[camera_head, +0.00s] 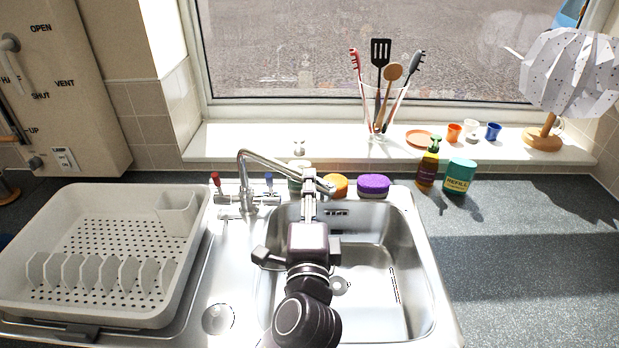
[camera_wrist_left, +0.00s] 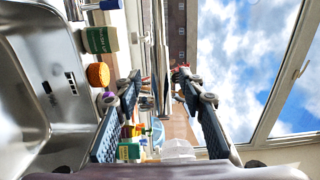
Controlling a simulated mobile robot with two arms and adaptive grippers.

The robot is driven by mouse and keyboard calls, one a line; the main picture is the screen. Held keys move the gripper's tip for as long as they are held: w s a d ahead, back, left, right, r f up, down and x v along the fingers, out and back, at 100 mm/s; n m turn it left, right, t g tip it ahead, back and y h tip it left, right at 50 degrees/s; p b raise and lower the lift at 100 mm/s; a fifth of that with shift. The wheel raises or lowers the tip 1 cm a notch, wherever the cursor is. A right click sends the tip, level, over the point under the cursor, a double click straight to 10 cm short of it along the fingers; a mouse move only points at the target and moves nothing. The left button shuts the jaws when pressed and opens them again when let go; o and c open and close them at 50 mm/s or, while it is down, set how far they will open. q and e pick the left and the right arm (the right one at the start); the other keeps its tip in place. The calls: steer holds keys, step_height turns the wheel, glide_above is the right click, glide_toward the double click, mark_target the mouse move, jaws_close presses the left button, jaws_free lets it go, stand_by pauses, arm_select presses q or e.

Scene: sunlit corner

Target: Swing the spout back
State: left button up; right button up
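The chrome tap spout (camera_head: 275,163) rises at the back left of the sink and reaches right over the basin. My left gripper (camera_head: 309,180) is over the back of the basin, near the spout's outer end, partly covering it. In the left wrist view the spout (camera_wrist_left: 161,70) runs between the two spread fingers (camera_wrist_left: 160,82), with gaps visible beside it. The left gripper is open. My right gripper does not show.
The sink basin (camera_head: 375,265) is empty. An orange sponge (camera_head: 337,185) and a purple sponge (camera_head: 373,185) lie on its back rim. A white dish rack (camera_head: 185,270) stands left. A brown bottle (camera_head: 427,170) and a teal refill tub (camera_head: 460,176) stand right.

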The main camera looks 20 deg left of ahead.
arm_select(q)
steer(key=shift+p+x, duration=0.3)
steer(key=shift+x, duration=1.5)
jaws_close()
